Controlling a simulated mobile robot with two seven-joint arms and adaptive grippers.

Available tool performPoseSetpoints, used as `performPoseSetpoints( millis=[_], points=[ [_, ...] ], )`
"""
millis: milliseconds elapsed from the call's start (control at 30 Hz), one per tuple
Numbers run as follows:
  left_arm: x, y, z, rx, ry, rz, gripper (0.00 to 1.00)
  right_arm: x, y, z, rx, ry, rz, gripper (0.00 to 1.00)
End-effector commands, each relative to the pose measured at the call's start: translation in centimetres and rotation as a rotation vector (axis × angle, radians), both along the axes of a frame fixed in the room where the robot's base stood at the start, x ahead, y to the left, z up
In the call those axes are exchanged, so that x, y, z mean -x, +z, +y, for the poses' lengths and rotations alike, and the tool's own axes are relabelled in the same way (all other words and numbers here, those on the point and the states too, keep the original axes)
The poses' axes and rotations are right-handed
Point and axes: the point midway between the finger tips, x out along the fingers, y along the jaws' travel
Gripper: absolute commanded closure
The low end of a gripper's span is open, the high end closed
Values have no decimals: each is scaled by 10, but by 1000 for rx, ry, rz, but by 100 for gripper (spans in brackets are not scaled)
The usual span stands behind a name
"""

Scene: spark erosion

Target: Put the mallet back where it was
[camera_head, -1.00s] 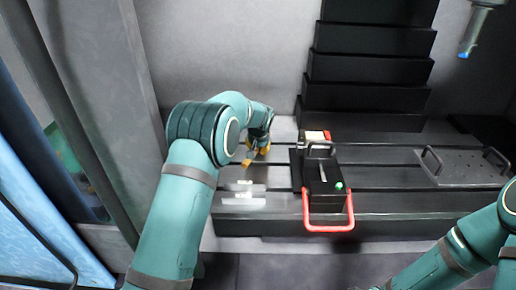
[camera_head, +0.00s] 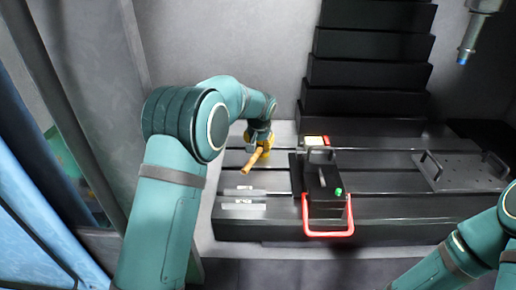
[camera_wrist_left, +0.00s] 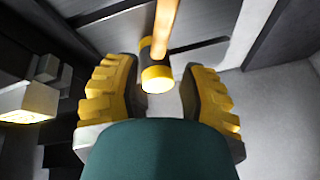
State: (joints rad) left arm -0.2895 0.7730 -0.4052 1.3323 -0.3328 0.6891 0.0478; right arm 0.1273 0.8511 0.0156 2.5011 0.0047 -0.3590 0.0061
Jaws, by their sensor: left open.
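The mallet (camera_head: 251,165) has a tan wooden handle that shows just below my left gripper, over the left part of the slotted machine table (camera_head: 385,205). In the left wrist view its black and yellow head (camera_wrist_left: 156,76) sits between my fingers, with a visible gap on each side. My left gripper (camera_head: 261,145) has yellow finger pads and is open around the head. The same gripper fills the lower middle of the left wrist view (camera_wrist_left: 160,95). I cannot tell whether the mallet rests on the table. My right gripper is out of view.
A black device with a red handle (camera_head: 328,233) stands right of the mallet. Small light blocks (camera_head: 243,206) lie on the table's front left. A plate with handles (camera_head: 465,172) is at the right. A black stepped column (camera_head: 370,70) rises behind.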

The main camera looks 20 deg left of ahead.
Motion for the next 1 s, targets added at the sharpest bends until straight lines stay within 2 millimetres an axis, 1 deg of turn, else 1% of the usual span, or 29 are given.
performPoseSetpoints(
  millis=[33,100,233,400,733,867,1000],
  points=[
    [4,10,-2,1,-2,-2,58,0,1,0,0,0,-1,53],
    [8,20,-3,0,-1,-1,58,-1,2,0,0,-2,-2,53],
    [14,33,-5,0,-1,-1,58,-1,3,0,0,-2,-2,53],
    [17,38,-6,0,0,2,58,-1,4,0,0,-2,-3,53],
    [17,41,-6,0,0,2,58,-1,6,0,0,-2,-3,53],
    [17,56,-6,0,0,1,58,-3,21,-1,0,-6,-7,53],
    [17,86,-6,0,0,1,58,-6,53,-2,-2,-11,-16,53]
  ],
)
